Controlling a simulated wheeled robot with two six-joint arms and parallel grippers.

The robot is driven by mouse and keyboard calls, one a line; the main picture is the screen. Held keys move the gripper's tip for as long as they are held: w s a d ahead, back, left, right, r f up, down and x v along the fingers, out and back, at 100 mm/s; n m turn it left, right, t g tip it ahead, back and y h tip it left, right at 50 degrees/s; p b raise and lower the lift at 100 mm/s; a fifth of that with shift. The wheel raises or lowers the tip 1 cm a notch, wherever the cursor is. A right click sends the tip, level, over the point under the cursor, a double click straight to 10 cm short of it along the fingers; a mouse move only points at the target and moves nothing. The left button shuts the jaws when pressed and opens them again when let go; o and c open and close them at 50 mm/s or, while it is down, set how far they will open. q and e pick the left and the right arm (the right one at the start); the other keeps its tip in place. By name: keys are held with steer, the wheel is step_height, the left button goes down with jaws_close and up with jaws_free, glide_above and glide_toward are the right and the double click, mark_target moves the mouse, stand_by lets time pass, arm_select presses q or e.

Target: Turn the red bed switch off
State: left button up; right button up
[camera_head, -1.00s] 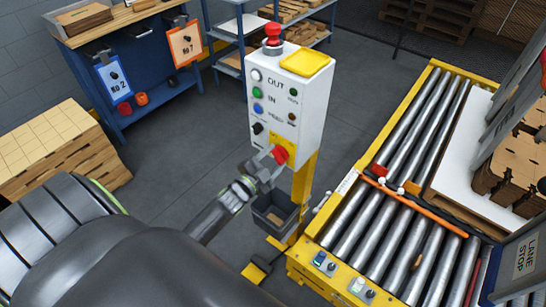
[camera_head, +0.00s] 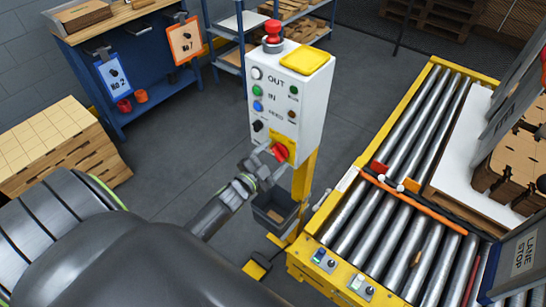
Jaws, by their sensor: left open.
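The red bed switch (camera_head: 281,152) is a red knob on a yellow plate low on the front of a white control box (camera_head: 313,110). The box stands on a yellow post and also carries several coloured buttons and a red mushroom button (camera_head: 272,32) on top. My left gripper (camera_head: 268,157) is open, with its fingertips at the left side of the red knob. I cannot tell whether the fingers touch it. The gripper partly covers the lower left of the yellow plate. My right gripper is not in view.
A roller conveyor (camera_head: 390,210) with a yellow frame lies to the right of the box. A dark bin (camera_head: 276,212) hangs on the post below the gripper. A blue workbench (camera_head: 150,85) and stacked cardboard (camera_head: 60,150) stand at the left. Open floor lies between.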

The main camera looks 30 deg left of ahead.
arm_select(q)
steer(key=shift+s, duration=0.1)
steer(key=s+a+b, duration=0.1)
steer(key=s+b, duration=0.3)
steer(key=s, duration=1.3)
steer(key=shift+a, duration=0.15)
steer(key=shift+f, duration=0.1)
